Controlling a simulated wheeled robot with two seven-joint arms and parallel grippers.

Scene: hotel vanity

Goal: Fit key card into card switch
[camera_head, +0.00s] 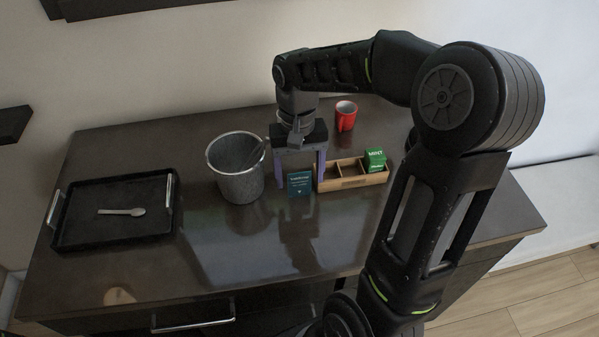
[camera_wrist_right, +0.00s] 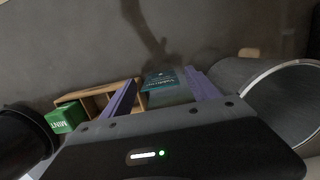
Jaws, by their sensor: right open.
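A teal card-like piece (camera_head: 299,183) with small pale text stands on the dark vanity top, left of a wooden box. It also shows in the right wrist view (camera_wrist_right: 160,80), with a pale grey-green surface beside it. I cannot tell whether it is the key card or part of the card switch; no separate card switch can be made out. My right gripper (camera_head: 301,170) points down, open, with its purple fingers on either side of the teal piece; contact cannot be judged. The fingers also show in the right wrist view (camera_wrist_right: 163,97). My left gripper is out of view.
A divided wooden box (camera_head: 352,184) holds a green mint box (camera_head: 375,160). A grey bucket (camera_head: 238,186) stands close left of the gripper. A red cup (camera_head: 346,115) stands behind. A black tray (camera_head: 90,233) with a spoon (camera_head: 121,212) lies left. The front middle is clear.

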